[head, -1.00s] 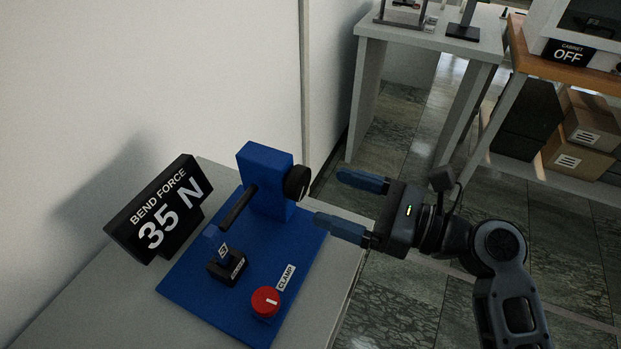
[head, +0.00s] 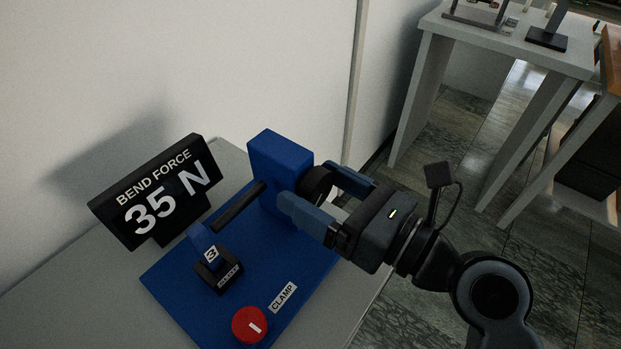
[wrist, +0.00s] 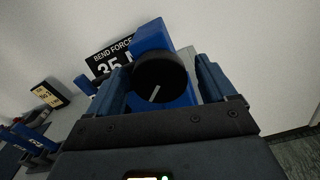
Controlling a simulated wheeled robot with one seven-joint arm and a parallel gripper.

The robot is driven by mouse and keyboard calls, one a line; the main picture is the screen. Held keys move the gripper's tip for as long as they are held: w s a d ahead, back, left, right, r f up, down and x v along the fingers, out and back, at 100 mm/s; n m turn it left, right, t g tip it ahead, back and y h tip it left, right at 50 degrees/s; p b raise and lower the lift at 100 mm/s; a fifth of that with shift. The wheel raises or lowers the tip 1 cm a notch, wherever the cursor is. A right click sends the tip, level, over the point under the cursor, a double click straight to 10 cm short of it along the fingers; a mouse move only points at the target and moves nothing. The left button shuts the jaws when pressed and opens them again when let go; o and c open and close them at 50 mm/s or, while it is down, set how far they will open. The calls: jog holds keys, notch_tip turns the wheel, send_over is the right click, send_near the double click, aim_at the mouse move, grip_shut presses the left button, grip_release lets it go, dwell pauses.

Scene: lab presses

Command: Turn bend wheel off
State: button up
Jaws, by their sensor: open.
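The bend wheel (head: 318,183) is a black round knob on the right side of the blue upright block (head: 279,165) of the press. In the wrist view the wheel (wrist: 158,78) faces me with a pale mark on it, tilted toward the upper right. My gripper (head: 317,194) is open, with one blue finger on each side of the wheel. In the wrist view the fingers (wrist: 162,88) stand left and right of it; I cannot tell whether they touch it. The black display (head: 160,191) reads "BEND FORCE 35 N".
A red clamp knob (head: 250,324) sits at the front of the blue base (head: 318,268). A black rod (head: 238,206) and a small black holder (head: 219,272) are left of the block. A white wall stands behind. Another table (head: 470,30) is at the back right.

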jog(key=shift+x, duration=0.9)
jog(key=shift+c, duration=0.3)
jog(key=c, duration=1)
jog(key=shift+n+p, duration=0.4)
jog(key=shift+n, duration=0.2)
jog(key=n, duration=0.3)
jog(key=shift+n+p, duration=0.3)
jog(key=o, duration=1.1)
jog(key=shift+c, duration=0.2)
